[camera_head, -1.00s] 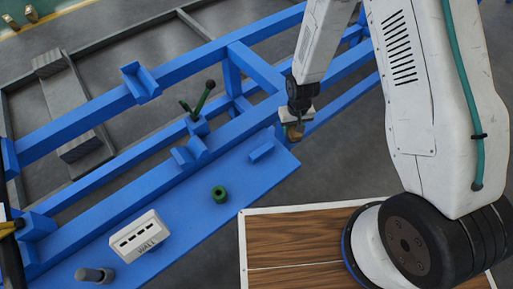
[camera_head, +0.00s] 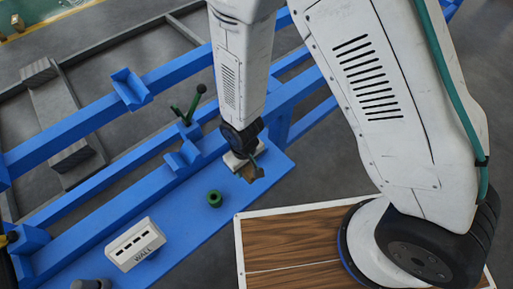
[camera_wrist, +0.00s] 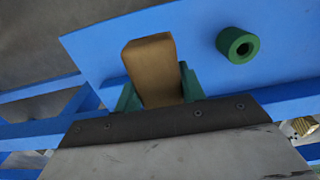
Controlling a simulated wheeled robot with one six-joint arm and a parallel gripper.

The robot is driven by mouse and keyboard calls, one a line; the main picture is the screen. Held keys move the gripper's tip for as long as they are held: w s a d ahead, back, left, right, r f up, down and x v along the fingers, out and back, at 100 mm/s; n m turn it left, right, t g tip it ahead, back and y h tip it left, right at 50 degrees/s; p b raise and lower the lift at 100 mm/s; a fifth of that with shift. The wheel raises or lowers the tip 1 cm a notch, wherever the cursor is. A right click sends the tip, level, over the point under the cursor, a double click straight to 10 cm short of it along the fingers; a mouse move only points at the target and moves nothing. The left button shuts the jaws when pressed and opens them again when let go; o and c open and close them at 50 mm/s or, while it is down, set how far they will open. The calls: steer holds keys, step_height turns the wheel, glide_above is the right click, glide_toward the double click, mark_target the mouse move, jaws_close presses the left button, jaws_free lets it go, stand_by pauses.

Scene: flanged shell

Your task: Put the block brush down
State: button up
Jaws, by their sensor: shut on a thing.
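The block brush shows in the wrist view as a tan wooden block (camera_wrist: 152,62) standing out between the two green fingers of my gripper (camera_wrist: 159,84). My gripper (camera_head: 250,167) is shut on it. In the head view the brush (camera_head: 254,174) is a small brown shape under my wrist, over the right part of the blue shelf (camera_head: 190,221). I cannot tell whether it touches the shelf. Its bristles cannot be made out.
A green ring (camera_head: 214,198) stands on the shelf left of my gripper. A white box marked WALL (camera_head: 135,244) is farther left. A green-handled clamp (camera_head: 190,115) and blue brackets (camera_head: 183,157) sit on the blue frame behind. The shelf between ring and box is clear.

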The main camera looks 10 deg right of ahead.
steer(key=w+d, duration=0.1)
steer(key=w, duration=0.2)
steer(key=w+d, duration=0.2)
steer(key=w, duration=0.1)
steer(key=w+d+f, duration=0.1)
steer(key=w, duration=0.2)
steer(key=shift+d, duration=0.2)
steer(key=shift+w+f, duration=0.1)
steer(key=shift+f, duration=1.6)
steer(key=shift+f, duration=0.1)
steer(key=o, duration=1.3)
